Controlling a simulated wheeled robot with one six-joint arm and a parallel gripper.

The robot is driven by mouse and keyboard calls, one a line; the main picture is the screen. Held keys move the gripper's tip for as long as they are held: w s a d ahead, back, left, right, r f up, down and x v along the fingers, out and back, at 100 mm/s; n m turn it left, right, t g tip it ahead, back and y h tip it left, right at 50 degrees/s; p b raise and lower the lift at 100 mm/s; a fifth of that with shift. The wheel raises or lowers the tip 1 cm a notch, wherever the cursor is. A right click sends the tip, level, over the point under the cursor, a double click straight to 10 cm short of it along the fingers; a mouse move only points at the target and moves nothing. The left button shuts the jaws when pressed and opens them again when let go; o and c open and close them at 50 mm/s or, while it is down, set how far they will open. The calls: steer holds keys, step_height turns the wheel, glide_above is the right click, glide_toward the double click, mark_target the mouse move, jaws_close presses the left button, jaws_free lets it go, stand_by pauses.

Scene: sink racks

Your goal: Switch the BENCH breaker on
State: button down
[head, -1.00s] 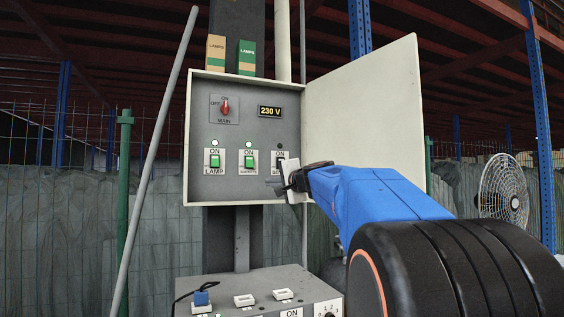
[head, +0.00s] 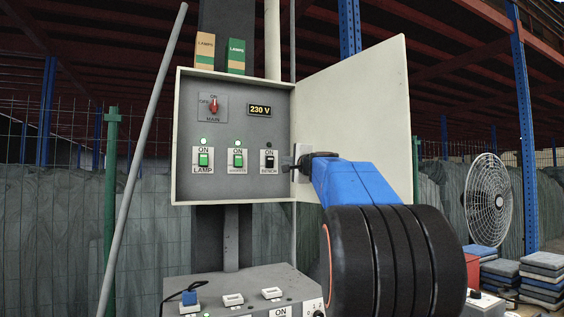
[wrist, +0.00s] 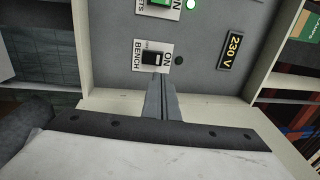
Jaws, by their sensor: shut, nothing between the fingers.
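The BENCH breaker (head: 270,160) is a black rocker on a white plate, at the right of the row in the open grey panel (head: 240,110). The small lamp above it is dark. In the wrist view the BENCH breaker (wrist: 153,58) lies just beyond the fingertips, with its BENCH label readable. My gripper (head: 288,165) is shut and empty, pointing at the panel just right of the BENCH plate. In the wrist view its closed fingers (wrist: 158,80) end close to the rocker. I cannot tell whether they touch it.
Two green-lit breakers, LAMP (head: 203,159) and a middle one (head: 238,160), sit left of BENCH. A red MAIN knob (head: 213,105) and a 230 V display (head: 260,110) are above. The open door (head: 365,110) stands at the right. A control box (head: 240,290) is below.

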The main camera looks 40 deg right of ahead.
mark_target(270, 158)
steer(key=x, duration=1.2)
steer(key=shift+a, duration=0.1)
steer(key=shift+w, duration=0.4)
steer(key=shift+r, duration=0.1)
